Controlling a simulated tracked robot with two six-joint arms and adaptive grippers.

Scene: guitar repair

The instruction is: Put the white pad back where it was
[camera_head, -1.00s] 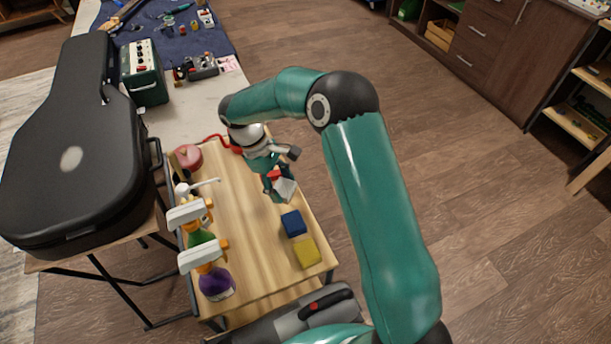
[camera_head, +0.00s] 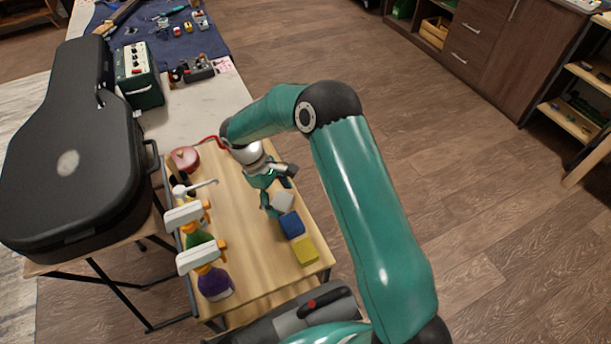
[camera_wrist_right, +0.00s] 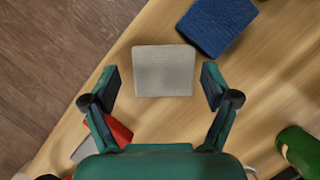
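The white pad (camera_head: 283,201) lies flat on the wooden cart top (camera_head: 238,215), just behind the blue pad (camera_head: 292,224). In the right wrist view, the white pad (camera_wrist_right: 163,71) sits between and slightly beyond my fingertips, with a gap on both sides. The blue pad (camera_wrist_right: 217,24) is close to its upper right. My right gripper (camera_wrist_right: 161,82) is open and holds nothing; it also shows in the head view (camera_head: 279,192), low over the cart top. My left gripper is out of view.
A yellow pad (camera_head: 304,250) lies in front of the blue one. Spray bottles, one purple (camera_head: 215,283), and a pink round container (camera_head: 185,159) line the cart's left side. A black guitar case (camera_head: 65,165) stands to the left. A red object (camera_wrist_right: 118,131) is beside my finger.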

